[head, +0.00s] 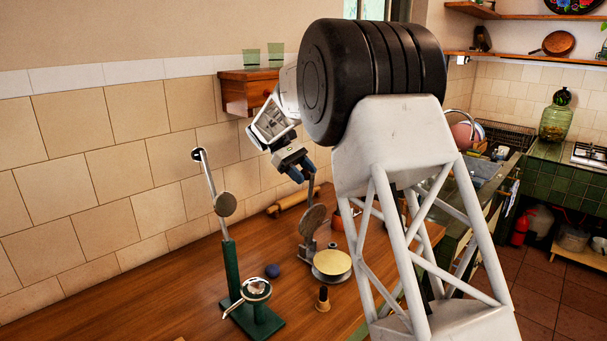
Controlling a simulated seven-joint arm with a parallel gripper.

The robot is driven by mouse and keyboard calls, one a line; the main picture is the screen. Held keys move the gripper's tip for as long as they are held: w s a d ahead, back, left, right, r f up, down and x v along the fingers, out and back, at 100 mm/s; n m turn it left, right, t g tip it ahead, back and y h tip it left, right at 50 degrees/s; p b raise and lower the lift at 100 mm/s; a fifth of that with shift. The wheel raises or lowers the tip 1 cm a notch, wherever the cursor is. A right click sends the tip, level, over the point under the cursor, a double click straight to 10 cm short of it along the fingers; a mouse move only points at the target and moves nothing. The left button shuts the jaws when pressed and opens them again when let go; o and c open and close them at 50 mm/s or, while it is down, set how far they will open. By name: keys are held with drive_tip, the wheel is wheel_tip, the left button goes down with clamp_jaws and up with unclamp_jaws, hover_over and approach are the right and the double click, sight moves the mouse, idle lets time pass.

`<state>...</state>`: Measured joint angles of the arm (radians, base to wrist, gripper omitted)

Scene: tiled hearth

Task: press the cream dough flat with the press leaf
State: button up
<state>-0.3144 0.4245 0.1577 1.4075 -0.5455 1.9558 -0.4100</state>
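A small press stands on the wooden counter. Its round grey-brown press leaf (312,220) is raised, standing nearly upright, with a thin handle (311,187) pointing up. In front of it is the low round press base (315,274). A flat, pale cream-yellow round surface (332,262) tops the base; I cannot tell whether this is the cream dough or a bare plate. My gripper (302,172) is above the press with its dark blue fingers pointing down, close by the handle's top. Contact with the handle and the finger gap are unclear.
A green stand (232,270) with a metal lever is left of the press. A rolling pin (293,200) lies by the tiled wall. An orange pot (337,221) is behind the press, partly hidden by my arm.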

sight(310, 174)
drive_tip(key=shift+o, duration=0.9)
drive_tip(key=shift+s+d, duration=0.1)
drive_tip(key=shift+s, duration=0.05)
drive_tip(key=shift+s+d+t+y, duration=0.4)
drive_tip(key=shift+s+d+y, duration=0.1)
drive_tip(key=shift+s+d, duration=0.55)
drive_tip(key=s+d+f+t+y, duration=0.65)
drive_tip(key=s+d+f, duration=0.25)
drive_tip(key=s+d, duration=0.3)
wheel_tip(310, 174, up, 8)
drive_tip(key=s, duration=0.1)
drive_tip(key=s+d+r+m, duration=0.1)
drive_tip(key=s+r+m, duration=0.1)
drive_tip(key=s, duration=0.8)
drive_tip(key=shift+d+m, duration=0.2)
drive_tip(key=shift+m, duration=0.2)
